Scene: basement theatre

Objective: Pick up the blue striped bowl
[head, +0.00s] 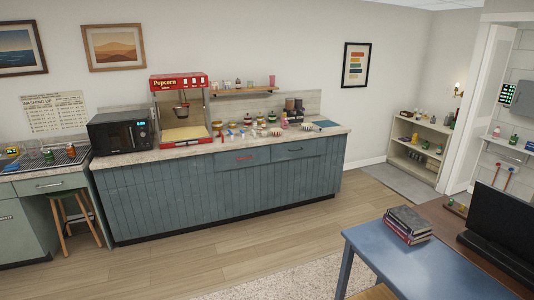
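The counter (337,131) along the far wall bears several small items, among them small bowl-like shapes (276,132) near its middle and another small bowl-like shape (307,126) farther right. They are too small for me to tell which, if any, is the blue striped bowl. Neither of my grippers shows in the head view.
A red popcorn machine (181,82) and a black microwave (120,132) stand on the counter's left part. A wall shelf (243,91) hangs above. A blue table (415,268) with stacked books (408,225) is at the lower right. The wooden floor (200,262) before the counter is clear.

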